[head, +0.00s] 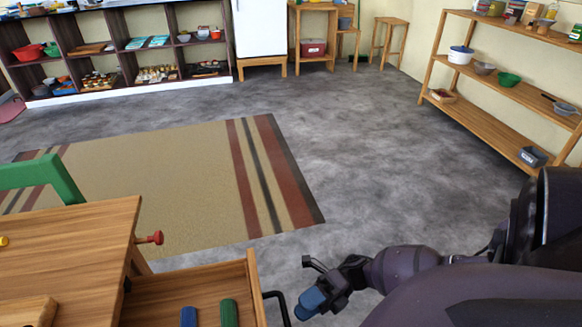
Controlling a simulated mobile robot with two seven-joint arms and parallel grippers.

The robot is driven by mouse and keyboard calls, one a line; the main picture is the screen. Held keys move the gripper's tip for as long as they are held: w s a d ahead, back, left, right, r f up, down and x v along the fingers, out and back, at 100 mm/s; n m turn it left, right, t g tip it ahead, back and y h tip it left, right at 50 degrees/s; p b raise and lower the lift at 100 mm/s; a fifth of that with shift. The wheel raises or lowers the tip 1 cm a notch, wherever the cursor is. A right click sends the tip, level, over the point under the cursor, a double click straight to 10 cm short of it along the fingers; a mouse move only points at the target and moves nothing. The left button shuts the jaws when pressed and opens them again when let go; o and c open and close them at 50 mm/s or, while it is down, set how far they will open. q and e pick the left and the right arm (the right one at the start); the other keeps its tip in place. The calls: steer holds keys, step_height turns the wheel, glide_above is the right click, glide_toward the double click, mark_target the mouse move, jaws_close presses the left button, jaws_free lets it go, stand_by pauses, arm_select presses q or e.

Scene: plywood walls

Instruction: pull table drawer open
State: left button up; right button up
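The wooden table (70,245) stands at the lower left. Its drawer (160,289) sticks out to the right of the tabletop, pulled open, with a blue item (188,317) and a green item (229,313) inside. A black handle (277,298) is on the drawer's front, partly cut off by the bottom edge. My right gripper (309,283) is just right of the handle, its blue-tipped finger and a dark finger spread apart. It looks empty and apart from the handle. My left gripper is not in view.
A green chair (42,177) stands behind the table. A striped rug (180,180) lies beyond. Wooden shelves (510,95) stand at the right and dark shelves (110,60) at the back. The grey floor between is clear.

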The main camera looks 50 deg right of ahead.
steer(key=shift+v, duration=2.55)
